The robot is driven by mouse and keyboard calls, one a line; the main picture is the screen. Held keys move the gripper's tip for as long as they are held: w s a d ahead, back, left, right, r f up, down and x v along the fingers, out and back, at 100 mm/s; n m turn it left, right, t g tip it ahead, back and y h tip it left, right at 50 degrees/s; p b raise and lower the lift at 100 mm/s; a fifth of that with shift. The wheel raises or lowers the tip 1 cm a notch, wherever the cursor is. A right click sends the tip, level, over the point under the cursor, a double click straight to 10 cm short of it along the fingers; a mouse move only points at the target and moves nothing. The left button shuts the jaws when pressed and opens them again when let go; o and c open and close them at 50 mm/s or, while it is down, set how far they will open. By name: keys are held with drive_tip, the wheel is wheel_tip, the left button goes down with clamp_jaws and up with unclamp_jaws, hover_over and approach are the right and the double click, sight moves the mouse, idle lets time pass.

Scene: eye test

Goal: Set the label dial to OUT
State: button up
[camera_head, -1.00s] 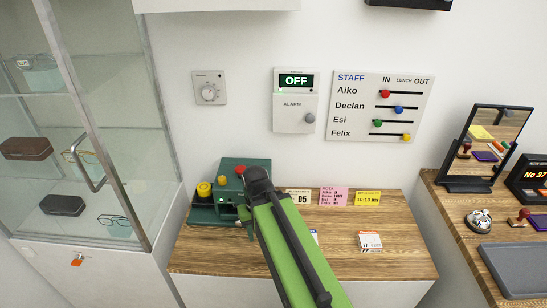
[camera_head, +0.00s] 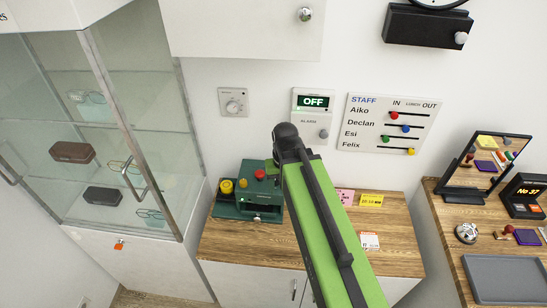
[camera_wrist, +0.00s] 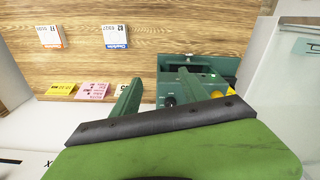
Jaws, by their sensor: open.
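The green label machine (camera_head: 253,205) stands at the left of the wooden counter, with a red button (camera_head: 260,174) and yellow knobs on it. In the wrist view the machine (camera_wrist: 213,84) appears upside down, and a small dark dial (camera_wrist: 170,101) shows on it, partly behind my gripper's edge. I cannot read its setting. My gripper (camera_wrist: 160,80) is open and empty, with its fingers spread close to the machine. I cannot tell whether they touch it. In the head view my arm hides most of the gripper.
Cards (camera_head: 371,200) stand along the back of the counter (camera_head: 240,245), and small label boxes (camera_wrist: 114,36) lie on it. A glass cabinet (camera_head: 128,150) is at left. The staff board (camera_head: 388,125) and the alarm box (camera_head: 313,115) reading OFF hang on the wall. A second table is at right.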

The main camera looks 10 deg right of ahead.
wheel_tip(320, 180, up, 7)
drive_tip(key=w+m+p, duration=0.2)
drive_tip(key=p, duration=0.3)
drive_tip(key=w+m, duration=1.1)
drive_tip(key=m, duration=0.8)
drive_tip(key=shift+g, duration=0.3)
drive_tip(key=f+b, duration=1.7)
drive_tip(key=shift+d, duration=0.25)
drive_tip(key=shift+r, duration=0.15)
